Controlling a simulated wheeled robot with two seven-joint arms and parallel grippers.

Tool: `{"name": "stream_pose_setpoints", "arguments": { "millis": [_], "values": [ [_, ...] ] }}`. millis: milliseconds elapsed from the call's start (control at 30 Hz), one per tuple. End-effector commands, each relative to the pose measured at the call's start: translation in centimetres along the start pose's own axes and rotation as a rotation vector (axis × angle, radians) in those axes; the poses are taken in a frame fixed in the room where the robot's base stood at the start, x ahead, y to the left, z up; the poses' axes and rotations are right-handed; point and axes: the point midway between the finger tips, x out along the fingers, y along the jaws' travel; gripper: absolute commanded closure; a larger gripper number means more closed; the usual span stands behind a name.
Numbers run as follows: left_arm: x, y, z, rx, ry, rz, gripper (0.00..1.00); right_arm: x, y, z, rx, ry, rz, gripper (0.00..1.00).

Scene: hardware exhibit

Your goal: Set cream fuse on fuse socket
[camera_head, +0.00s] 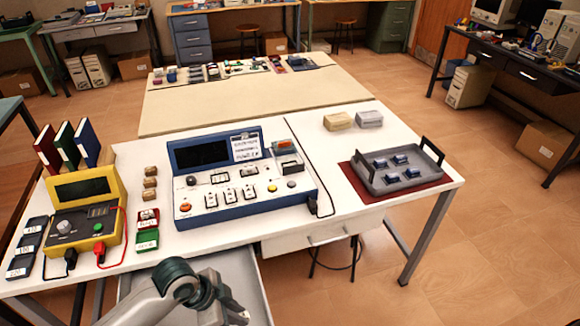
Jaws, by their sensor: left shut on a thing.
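My left gripper (238,314) is at the bottom of the head view, low over the open grey drawer (258,285) at the front of the white table (378,236). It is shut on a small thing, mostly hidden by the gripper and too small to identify. I cannot make out a cream fuse for certain anywhere. The blue-framed console (270,208) stands on the table beyond the gripper. Its sloped white face carries several small fittings, labelled switches and a dark screen. I cannot tell which fitting is the fuse socket. My right gripper is not in view.
A yellow meter (85,207) with red and black leads stands at the left. A grey tray (385,188) with several blue parts lies on a red mat (350,180) at the right. Two pale blocks (338,121) (369,119) lie behind it.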

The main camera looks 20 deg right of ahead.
Motion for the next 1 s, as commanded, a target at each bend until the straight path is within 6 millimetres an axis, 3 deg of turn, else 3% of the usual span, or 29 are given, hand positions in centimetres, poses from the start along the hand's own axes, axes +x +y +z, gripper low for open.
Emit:
{"name": "stream_pose_setpoints", "arguments": {
  "millis": [267,467,667,1000],
  "values": [
    [-0.1,-0.1,0.0,-0.003,0.000,-0.002,1.00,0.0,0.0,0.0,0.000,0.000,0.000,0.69],
    [-1.5,-1.1,0.6,-0.066,-0.001,-0.031,1.00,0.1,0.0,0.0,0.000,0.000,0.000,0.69],
    [-5.7,-3.6,1.9,-0.253,0.000,-0.113,1.00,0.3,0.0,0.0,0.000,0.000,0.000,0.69],
    [-16.5,-8.1,4.8,-0.751,0.003,-0.324,1.00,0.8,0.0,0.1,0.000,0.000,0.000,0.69]
  ]
}}
